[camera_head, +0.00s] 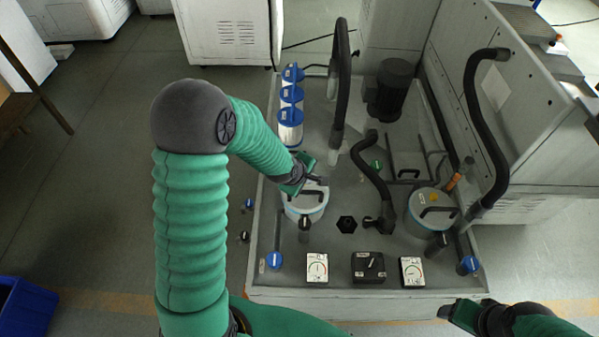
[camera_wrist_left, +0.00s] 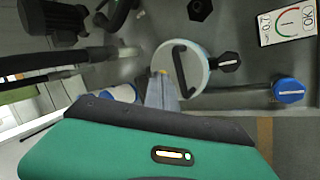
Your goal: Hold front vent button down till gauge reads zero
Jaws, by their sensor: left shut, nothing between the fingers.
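My left gripper (camera_head: 319,181) is shut and empty, with its tips over the white lid of the left canister (camera_head: 305,213). In the left wrist view the closed fingers (camera_wrist_left: 162,88) reach the rim of the canister lid (camera_wrist_left: 184,52). A small yellow button (camera_wrist_left: 160,71) shows right at the tips, mostly covered; I cannot tell whether it is pressed. A white gauge (camera_head: 317,267) stands in front of this canister. It also shows in the wrist view (camera_wrist_left: 290,20), its needle too small to read. My right gripper (camera_head: 460,311) is at the lower right, its fingers unclear.
The right canister (camera_head: 421,218) has a yellow button (camera_head: 433,197) on its lid and a second gauge (camera_head: 412,271) in front. A black box with a knob (camera_head: 368,267) sits between the gauges. Black hoses (camera_head: 340,90) and blue-capped filters (camera_head: 290,125) rise behind.

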